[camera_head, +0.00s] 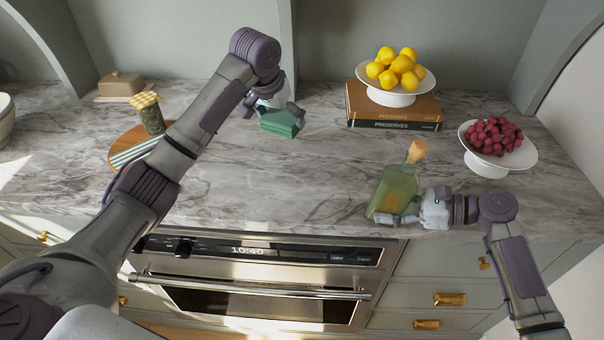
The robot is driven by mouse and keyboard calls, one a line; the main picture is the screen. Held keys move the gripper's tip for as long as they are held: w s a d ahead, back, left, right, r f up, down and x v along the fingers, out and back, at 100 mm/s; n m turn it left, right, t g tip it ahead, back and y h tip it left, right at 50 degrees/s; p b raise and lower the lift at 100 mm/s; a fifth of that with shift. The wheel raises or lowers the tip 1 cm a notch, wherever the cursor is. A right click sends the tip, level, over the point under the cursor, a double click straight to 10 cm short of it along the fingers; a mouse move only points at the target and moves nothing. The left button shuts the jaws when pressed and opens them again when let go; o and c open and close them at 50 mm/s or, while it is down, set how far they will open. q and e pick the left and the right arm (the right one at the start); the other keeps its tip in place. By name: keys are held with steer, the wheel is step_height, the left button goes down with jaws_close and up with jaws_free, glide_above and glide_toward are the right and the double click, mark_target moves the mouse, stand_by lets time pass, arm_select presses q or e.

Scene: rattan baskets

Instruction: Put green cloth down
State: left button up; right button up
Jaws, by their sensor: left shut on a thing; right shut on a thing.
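The green cloth (279,123) is a small folded block at the back middle of the marble counter. My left gripper (283,112) is shut on it from above. The cloth is at or just above the counter; I cannot tell whether it touches. My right gripper (398,218) is shut on a green glass bottle (398,186) with a cork, near the counter's front edge. The bottle is slightly tilted. The fingers of both grippers are partly hidden.
Lemons fill a white stand (392,97) on two books (395,122). Red fruit sits on another white stand (487,167) at right. A jar (150,116), a striped cloth (133,153) and a butter dish (121,85) stand at left. The middle counter (300,175) is clear.

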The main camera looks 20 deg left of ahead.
arm_select(q)
steer(key=s+d+m+h, duration=0.2)
steer(key=s+d+m, duration=0.3)
steer(key=d, duration=0.4)
glide_above(315, 184)
steer(key=s, duration=0.1)
steer(key=shift+g, duration=0.3)
steer(key=f, duration=0.6)
steer(key=shift+s+a+f, duration=0.1)
steer(key=shift+s+a, duration=0.1)
steer(key=shift+a, duration=0.1)
steer(key=shift+f, duration=1.95)
steer(key=shift+f, duration=0.1)
steer(key=o, duration=0.7)
steer(key=shift+f, duration=0.1)
steer(key=shift+c, duration=0.2)
steer(key=shift+o, duration=0.6)
